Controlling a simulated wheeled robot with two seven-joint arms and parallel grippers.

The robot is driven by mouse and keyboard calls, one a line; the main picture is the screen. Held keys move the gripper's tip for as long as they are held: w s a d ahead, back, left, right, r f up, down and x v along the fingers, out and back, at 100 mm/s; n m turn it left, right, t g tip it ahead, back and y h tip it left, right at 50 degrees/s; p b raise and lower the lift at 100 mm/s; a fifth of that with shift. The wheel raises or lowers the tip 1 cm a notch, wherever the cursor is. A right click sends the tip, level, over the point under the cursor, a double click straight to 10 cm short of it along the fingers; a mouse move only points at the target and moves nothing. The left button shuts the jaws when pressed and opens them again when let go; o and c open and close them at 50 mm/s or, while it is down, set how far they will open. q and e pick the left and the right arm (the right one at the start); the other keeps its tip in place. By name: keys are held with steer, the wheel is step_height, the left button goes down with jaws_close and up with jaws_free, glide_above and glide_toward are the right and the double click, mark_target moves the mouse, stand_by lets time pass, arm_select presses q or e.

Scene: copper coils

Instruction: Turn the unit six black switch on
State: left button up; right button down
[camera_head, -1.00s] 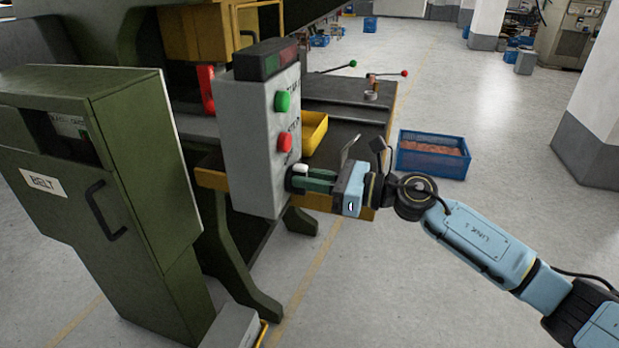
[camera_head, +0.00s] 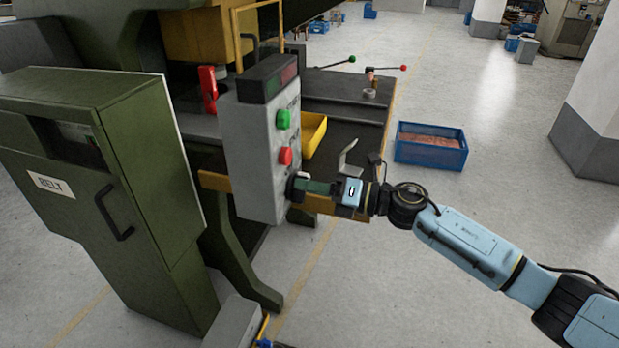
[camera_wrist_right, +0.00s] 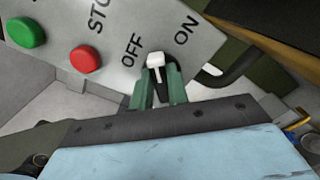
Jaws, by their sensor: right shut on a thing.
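The control box (camera_head: 250,150) is grey and upright, with a green button (camera_head: 283,119) and a red button (camera_head: 285,156) on its front. The black switch (camera_wrist_right: 172,72) sits low on that front, beside the OFF and ON labels in the right wrist view, and has a white part (camera_wrist_right: 156,61). My right gripper (camera_head: 304,188) is shut on the switch, its green fingers on both sides of it in the right wrist view (camera_wrist_right: 160,88). The fingers partly hide the switch, and I cannot tell its exact setting. My left gripper is not in view.
A green BELT cabinet (camera_head: 150,190) stands close on the left. A yellow bin (camera_head: 314,134) and a machine table (camera_head: 345,90) with two levers lie behind the box. A blue crate (camera_head: 431,160) stands on the floor at right. The floor around my right arm is clear.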

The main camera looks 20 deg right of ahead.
steer(key=shift+w+f+m+p, duration=0.1)
steer(key=shift+m+p, duration=1.15)
steer(key=shift+m, duration=0.85)
steer(key=shift+f+m+p, duration=0.1)
steer(key=shift+m+p, duration=1.15)
steer(key=shift+m, duration=0.85)
steer(key=c, duration=1.4)
jaws_free()
steer(key=shift+o, duration=0.2)
steer(key=shift+d+f, duration=0.1)
steer(key=shift+d, duration=0.05)
